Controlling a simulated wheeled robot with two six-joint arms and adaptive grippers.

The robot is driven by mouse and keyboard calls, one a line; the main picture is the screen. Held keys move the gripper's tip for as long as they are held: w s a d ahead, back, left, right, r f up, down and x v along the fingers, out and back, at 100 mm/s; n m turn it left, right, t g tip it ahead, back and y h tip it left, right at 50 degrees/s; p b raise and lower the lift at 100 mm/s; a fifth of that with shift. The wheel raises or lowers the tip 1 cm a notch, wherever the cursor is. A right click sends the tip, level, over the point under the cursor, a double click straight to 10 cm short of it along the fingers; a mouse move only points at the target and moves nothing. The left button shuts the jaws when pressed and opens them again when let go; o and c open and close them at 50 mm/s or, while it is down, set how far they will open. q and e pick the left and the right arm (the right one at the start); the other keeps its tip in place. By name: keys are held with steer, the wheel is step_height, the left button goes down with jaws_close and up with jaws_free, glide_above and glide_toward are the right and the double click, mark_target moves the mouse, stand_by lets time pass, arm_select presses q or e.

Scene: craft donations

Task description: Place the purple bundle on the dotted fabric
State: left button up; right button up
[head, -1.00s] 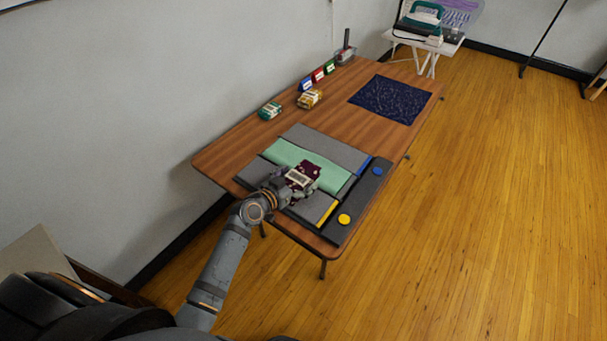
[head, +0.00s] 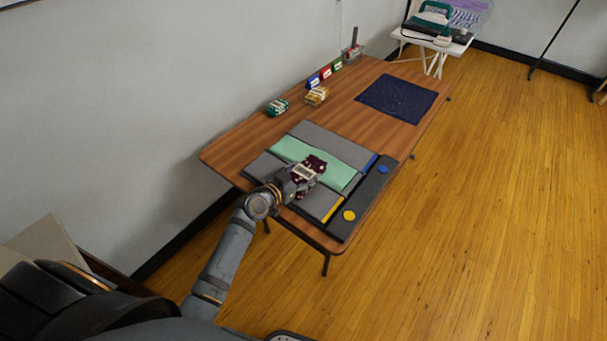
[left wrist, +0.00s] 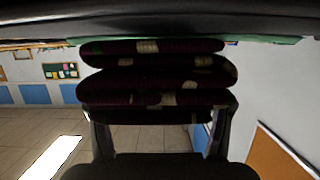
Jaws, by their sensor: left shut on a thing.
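The purple bundle (head: 318,164) is a dark maroon stack of folded cloth with pale patches and a light band. My left gripper (head: 303,178) is shut on it and holds it over the near part of the grey board. In the left wrist view the bundle's folded layers (left wrist: 150,72) fill the middle, between the two fingers. Whether it touches the board is hard to tell. The dotted fabric (head: 398,98) is a dark navy cloth with faint specks, lying flat and bare at the table's far right. My right gripper is not in view.
A teal bundle (head: 277,107), a yellow bundle (head: 317,96) and small coloured cards (head: 325,72) stand along the wall side. Bare tabletop (head: 350,122) lies between board and navy cloth.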

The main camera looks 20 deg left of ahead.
mark_target(303, 173)
arm_select(q)
step_height(303, 173, up, 4)
steer(key=p, duration=0.2)
steer(key=shift+s+p, duration=0.15)
steer(key=shift+p, duration=0.15)
steer(key=s+r+p, duration=0.1)
steer(key=r+p, duration=0.1)
steer(key=s+d+r+p, duration=0.1)
steer(key=s+r+p, duration=0.1)
steer(key=shift+s+r+p, duration=0.25)
steer(key=shift+p, duration=0.05)
steer(key=s+d+r+p, duration=0.1)
steer(key=s+r, duration=0.3)
steer(key=s, duration=0.5)
steer(key=shift+s+d, duration=0.35)
steer(key=shift+d, duration=0.55)
